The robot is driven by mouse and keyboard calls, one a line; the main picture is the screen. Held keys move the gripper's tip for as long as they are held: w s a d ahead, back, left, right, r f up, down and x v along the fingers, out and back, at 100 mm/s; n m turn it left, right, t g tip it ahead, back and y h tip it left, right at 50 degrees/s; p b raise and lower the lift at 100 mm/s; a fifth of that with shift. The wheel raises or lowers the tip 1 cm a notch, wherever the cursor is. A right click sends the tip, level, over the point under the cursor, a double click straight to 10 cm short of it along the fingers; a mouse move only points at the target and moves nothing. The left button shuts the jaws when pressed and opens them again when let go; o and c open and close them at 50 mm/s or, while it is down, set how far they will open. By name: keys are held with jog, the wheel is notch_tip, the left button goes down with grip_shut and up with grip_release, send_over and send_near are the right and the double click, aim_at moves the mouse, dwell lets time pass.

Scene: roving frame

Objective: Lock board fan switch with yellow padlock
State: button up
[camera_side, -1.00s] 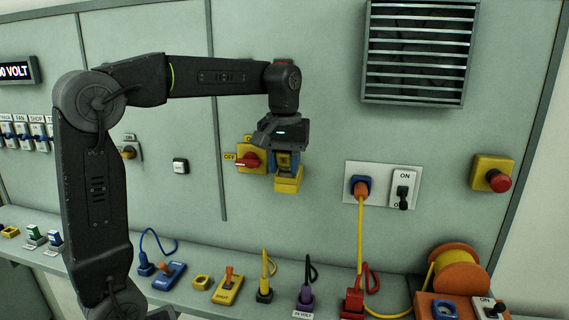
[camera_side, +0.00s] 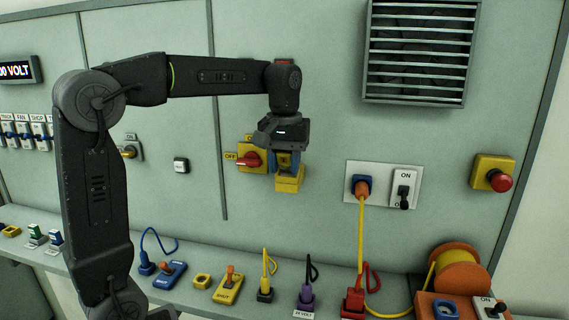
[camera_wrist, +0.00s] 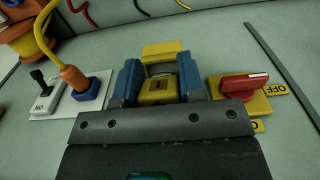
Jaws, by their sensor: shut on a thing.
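My gripper (camera_side: 285,163) is shut on the yellow padlock (camera_side: 289,184), in front of the upright panel. In the wrist view the padlock (camera_wrist: 158,91) sits between the blue fingers of my gripper (camera_wrist: 160,80). Its far yellow part shows beyond them, with a dark curved piece between. The switch labelled FAN (camera_side: 22,132) is in the row of blue-levered switches at the far left of the side view, well away from my gripper. Its lever position is too small to tell.
A red rotary switch (camera_side: 250,160) on a yellow plate marked OFF is just left of the padlock; it also shows in the wrist view (camera_wrist: 244,84). A plugged orange connector (camera_side: 361,187) and ON switch (camera_side: 403,190) are to the right. Plugs and small devices line the shelf below.

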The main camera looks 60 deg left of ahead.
jog(key=shift+w+a+f, duration=0.1)
jog(key=shift+f, duration=0.2)
jog(key=shift+r, duration=0.15)
jog(key=shift+r, duration=0.2)
dwell(0.3)
